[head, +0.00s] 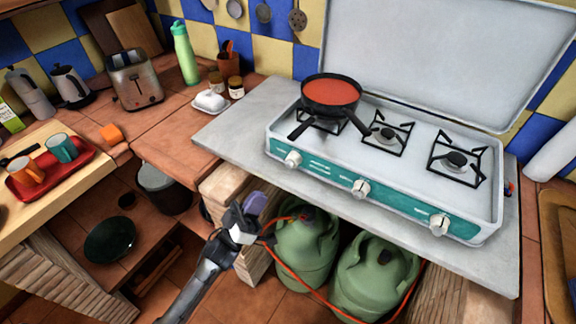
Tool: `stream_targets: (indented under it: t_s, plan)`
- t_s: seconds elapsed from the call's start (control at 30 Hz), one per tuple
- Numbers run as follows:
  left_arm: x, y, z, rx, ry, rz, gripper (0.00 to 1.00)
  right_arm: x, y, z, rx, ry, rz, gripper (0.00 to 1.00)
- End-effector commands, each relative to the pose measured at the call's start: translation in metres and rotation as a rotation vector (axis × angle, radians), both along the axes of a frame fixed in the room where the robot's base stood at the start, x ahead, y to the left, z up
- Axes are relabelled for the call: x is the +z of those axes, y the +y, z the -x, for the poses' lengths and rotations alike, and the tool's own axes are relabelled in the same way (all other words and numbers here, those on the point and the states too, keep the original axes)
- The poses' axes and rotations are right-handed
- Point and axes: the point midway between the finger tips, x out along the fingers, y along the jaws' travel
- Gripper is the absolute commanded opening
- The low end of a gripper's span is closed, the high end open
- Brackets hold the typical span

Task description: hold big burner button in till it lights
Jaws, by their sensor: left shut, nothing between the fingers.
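A white camping stove (400,118) with an open lid and a teal front panel (325,172) stands on a grey counter slab. Its front has three white knobs: left (293,158), middle (361,188) and right (439,223). A black pan of red sauce (331,92) sits on the left burner. The middle burner (388,132) and right burner (456,159) are bare. I see no flame. I cannot tell which knob serves the big burner. My left gripper (246,214) is shut and empty, in front of and below the counter, apart from the knobs. My right gripper is not in view.
Two green gas bottles (306,240) (374,280) with an orange hose stand under the slab. A toaster (135,80), a green bottle (185,53) and a butter dish (210,101) are at the back left. A red tray (52,178) with two mugs lies at left.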

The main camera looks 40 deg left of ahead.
Motion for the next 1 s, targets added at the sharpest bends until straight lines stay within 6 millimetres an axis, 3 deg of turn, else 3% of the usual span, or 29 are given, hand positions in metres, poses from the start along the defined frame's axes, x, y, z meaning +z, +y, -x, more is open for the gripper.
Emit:
stream_targets:
  t_s: [0.27, 0.77, 1.0]
  plan:
    - [-0.001, 0.000, -0.005, 0.001, 0.000, -0.001, 0.00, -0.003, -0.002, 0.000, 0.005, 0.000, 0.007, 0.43]
    - [-0.002, 0.006, -0.060, 0.002, -0.001, -0.001, 0.00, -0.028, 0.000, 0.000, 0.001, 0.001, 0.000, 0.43]
    - [0.000, 0.008, -0.080, 0.001, 0.000, -0.001, 0.00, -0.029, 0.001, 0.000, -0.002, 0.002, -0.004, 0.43]
